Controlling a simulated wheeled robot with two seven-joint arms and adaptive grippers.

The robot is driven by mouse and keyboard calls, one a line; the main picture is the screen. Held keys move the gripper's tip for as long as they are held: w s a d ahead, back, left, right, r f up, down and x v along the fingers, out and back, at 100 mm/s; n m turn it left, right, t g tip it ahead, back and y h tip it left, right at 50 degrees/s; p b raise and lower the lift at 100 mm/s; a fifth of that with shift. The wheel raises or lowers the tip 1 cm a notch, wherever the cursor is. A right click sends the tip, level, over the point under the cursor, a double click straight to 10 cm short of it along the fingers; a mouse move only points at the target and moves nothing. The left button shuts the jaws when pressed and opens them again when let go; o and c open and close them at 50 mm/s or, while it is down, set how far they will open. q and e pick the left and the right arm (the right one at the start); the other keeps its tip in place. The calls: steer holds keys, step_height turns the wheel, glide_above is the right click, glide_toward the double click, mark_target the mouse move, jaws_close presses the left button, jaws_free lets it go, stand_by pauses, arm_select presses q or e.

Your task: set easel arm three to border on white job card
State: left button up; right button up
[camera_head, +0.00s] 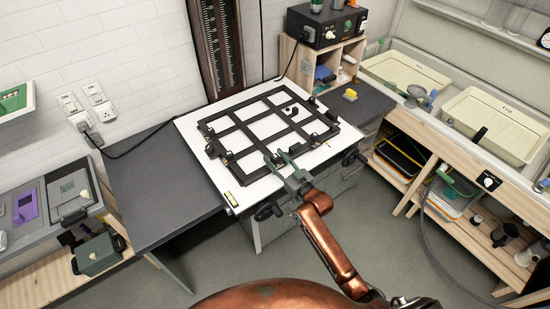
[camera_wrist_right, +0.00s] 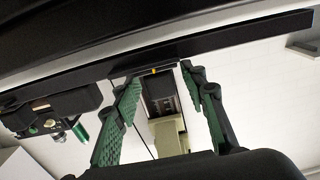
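The black easel (camera_head: 268,130), a frame of crossing arms, lies on the white baseboard (camera_head: 196,147). I cannot tell which arm is number three. My right gripper (camera_head: 281,160) is at the easel's near edge. In the right wrist view its green-padded fingers (camera_wrist_right: 160,80) are apart, with a black easel bar (camera_wrist_right: 220,48) bearing a small orange mark just beyond the tips. Contact cannot be told. My left gripper is not in view.
The enlarger column (camera_head: 217,45) stands behind the easel. A black control box (camera_head: 325,27) sits on a wooden shelf at the back right. Sink trays (camera_head: 405,75) line the right. Dark bench top (camera_head: 150,175) is clear left of the baseboard.

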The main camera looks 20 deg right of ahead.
steer(key=shift+w+a, duration=0.1)
steer(key=c, duration=0.7)
jaws_close()
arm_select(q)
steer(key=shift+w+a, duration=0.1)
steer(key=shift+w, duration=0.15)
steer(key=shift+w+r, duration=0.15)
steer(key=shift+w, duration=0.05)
